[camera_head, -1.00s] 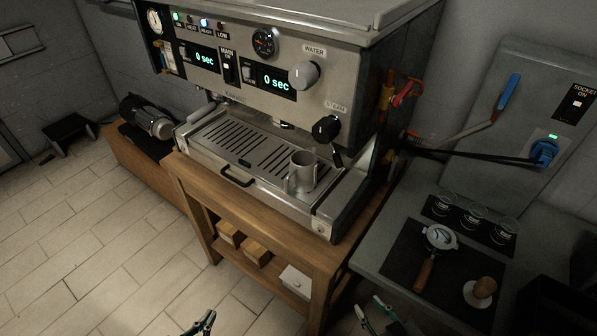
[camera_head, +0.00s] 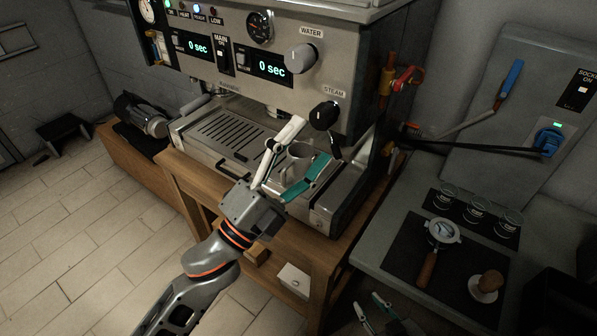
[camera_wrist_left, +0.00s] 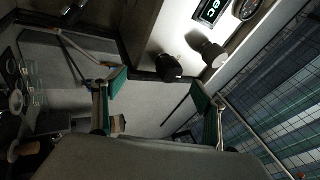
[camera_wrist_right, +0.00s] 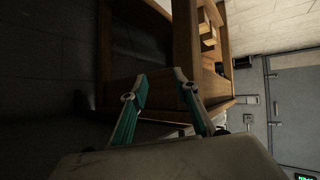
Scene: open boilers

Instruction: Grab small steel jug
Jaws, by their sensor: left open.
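The small steel jug (camera_head: 299,153) stands on the drip tray (camera_head: 222,138) of the coffee machine, near the tray's right end. My left gripper (camera_head: 311,142) is open, one finger on each side of the jug in the head view. I cannot tell whether either finger touches it. The fingers and arm cover part of the jug. In the left wrist view, my left gripper (camera_wrist_left: 157,83) shows spread fingers, and I cannot make out the jug. My right gripper (camera_head: 370,301) is low beside the wooden stand; it is open and empty in the right wrist view (camera_wrist_right: 160,78).
The machine's steam knob (camera_head: 323,116) and water knob (camera_head: 300,59) are above and behind the jug. A wooden stand (camera_head: 325,262) carries the machine. On the right counter are a portafilter (camera_head: 441,234), a tamper (camera_head: 487,286) and small glasses (camera_head: 478,221).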

